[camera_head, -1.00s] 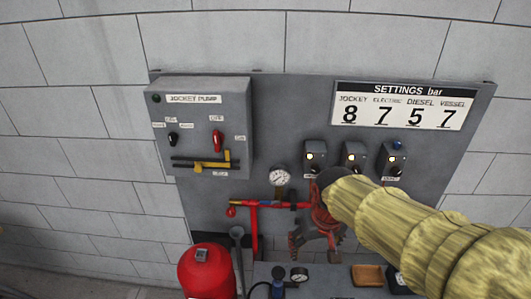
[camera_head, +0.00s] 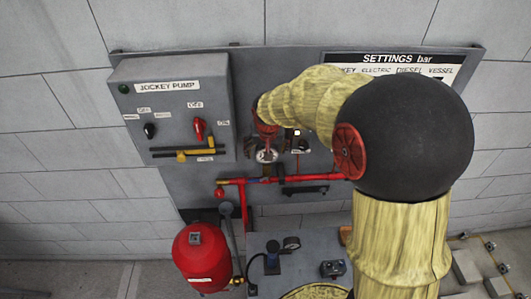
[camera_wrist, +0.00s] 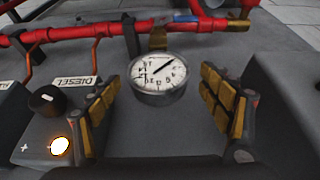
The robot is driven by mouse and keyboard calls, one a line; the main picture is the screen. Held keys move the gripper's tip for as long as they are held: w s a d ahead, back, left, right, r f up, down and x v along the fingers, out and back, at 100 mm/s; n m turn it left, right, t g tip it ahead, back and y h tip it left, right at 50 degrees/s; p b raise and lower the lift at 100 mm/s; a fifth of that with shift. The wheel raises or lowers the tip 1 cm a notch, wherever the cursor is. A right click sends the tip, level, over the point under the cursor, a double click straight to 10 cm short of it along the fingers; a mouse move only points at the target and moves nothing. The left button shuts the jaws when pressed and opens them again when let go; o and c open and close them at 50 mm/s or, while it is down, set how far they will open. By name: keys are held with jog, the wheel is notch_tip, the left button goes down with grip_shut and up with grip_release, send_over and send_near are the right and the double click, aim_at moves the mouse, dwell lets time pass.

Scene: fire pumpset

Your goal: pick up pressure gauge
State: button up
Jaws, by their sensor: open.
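A round pressure gauge (camera_head: 267,155) with a white dial is mounted on the grey panel, right of the jockey pump box. In the wrist view its dial (camera_wrist: 158,72) faces me, with a brass fitting behind it. My gripper (camera_wrist: 160,86) is open, with one finger on each side of the gauge in the picture. No finger clearly touches it. In the head view my gripper (camera_head: 266,138) is over the gauge and partly hides it.
A lit "DIESEL" control box (camera_wrist: 45,115) is close to my left finger in the wrist view. A red pipe (camera_head: 300,179) runs below the gauge. The jockey pump box (camera_head: 172,110) is to the left, above a red tank (camera_head: 202,257).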

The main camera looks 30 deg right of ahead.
jog(key=x, duration=0.4)
jog(key=shift+f+p, duration=0.1)
jog(key=shift+p, duration=0.2)
jog(key=shift+s, duration=0.1)
jog(key=shift+c, duration=0.6)
jog(key=c, duration=1.3)
